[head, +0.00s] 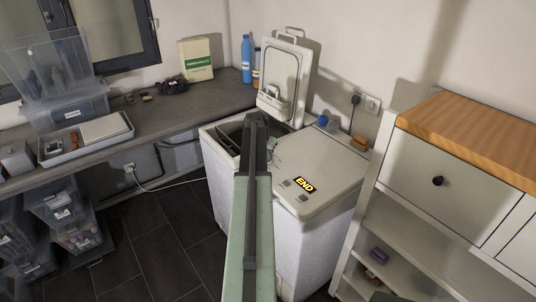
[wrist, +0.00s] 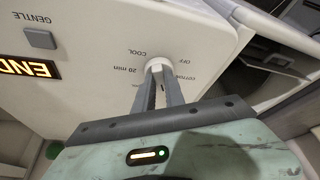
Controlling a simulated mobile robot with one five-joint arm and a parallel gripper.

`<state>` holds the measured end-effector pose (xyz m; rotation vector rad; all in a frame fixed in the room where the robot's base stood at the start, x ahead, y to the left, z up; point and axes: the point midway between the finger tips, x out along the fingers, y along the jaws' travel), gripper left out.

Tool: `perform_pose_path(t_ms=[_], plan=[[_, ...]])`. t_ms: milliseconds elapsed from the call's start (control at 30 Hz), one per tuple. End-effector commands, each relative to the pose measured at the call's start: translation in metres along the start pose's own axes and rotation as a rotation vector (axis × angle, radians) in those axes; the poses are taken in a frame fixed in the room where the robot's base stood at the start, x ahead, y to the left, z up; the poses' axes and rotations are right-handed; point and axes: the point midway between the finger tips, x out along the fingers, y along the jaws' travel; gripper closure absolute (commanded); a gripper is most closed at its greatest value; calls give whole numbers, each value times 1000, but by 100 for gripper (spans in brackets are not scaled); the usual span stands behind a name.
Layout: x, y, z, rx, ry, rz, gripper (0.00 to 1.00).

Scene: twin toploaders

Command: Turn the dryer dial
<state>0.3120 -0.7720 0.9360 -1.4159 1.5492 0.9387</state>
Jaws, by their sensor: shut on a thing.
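The dryer dial (wrist: 159,63) is a small white round knob on the white dryer top, seen in the wrist view. Printed labels around it read OFF, COOL, 20 min and COTTON, upside down or tilted in this view. My gripper (wrist: 160,78) is shut on the dial, one grey finger on each side. The fingers hide part of the knob, and I cannot tell which label it points to. In the head view the dryer (head: 335,180) is the right machine, with a lit END display (head: 305,185); my arm hides the dial there.
The left machine (head: 217,150) stands beside the dryer with its lid (head: 283,75) raised. A GENTLE button (wrist: 40,38) lies near the display. A shelf unit (head: 450,150) with a wooden top stands close at the right. A grey counter (head: 150,115) runs along the left wall.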

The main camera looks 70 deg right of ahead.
Motion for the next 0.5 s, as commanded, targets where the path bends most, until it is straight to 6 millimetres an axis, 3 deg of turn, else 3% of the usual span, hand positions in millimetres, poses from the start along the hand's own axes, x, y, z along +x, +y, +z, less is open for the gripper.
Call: perform_pose_path(t_ms=[500], plan=[[0,9,4,-368,-14,-150,100]])
